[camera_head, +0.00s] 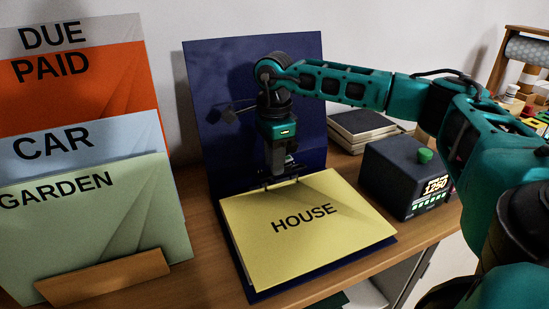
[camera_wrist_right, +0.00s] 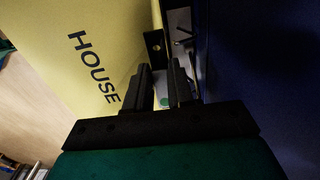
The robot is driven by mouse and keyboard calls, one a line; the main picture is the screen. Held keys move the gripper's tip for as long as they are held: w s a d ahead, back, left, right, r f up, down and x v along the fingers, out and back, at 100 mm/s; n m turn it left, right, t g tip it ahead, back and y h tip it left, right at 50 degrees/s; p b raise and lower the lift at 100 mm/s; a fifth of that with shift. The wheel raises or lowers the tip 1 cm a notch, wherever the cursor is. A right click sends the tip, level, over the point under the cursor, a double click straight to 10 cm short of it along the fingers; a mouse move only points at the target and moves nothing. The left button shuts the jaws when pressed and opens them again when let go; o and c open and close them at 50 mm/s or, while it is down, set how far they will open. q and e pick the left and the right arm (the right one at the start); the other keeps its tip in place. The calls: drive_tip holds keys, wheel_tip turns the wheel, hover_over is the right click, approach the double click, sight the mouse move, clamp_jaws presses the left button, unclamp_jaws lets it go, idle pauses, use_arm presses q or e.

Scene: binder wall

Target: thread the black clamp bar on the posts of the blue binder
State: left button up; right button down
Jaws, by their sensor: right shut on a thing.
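The blue binder (camera_head: 210,110) lies open on the desk, its cover upright against the wall. A yellow sheet marked HOUSE (camera_head: 305,240) lies on its lower half and also shows in the wrist view (camera_wrist_right: 75,65). My right gripper (camera_head: 280,182) points down at the sheet's back edge, near the fold. It is shut on the black clamp bar (camera_head: 262,186), which lies roughly along that edge. One bar end with a hole (camera_wrist_right: 153,42) shows beyond the fingers. A thin post (camera_wrist_right: 182,40) shows beside it. I cannot tell whether any post passes through the bar. My left gripper is not in view.
A rack (camera_head: 105,277) with several coloured folders stands at the left. A dark box with a green knob (camera_head: 400,175) and a stack of dark books (camera_head: 362,125) stand to the right. Bare desk (camera_head: 200,280) lies between rack and binder.

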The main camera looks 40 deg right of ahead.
drive_tip(key=shift+f, duration=1.7)
idle(3.8)
drive_tip(key=c, duration=0.9)
unclamp_jaws()
wheel_tip(320, 180, up, 13)
drive_tip(key=shift+p, duration=0.4)
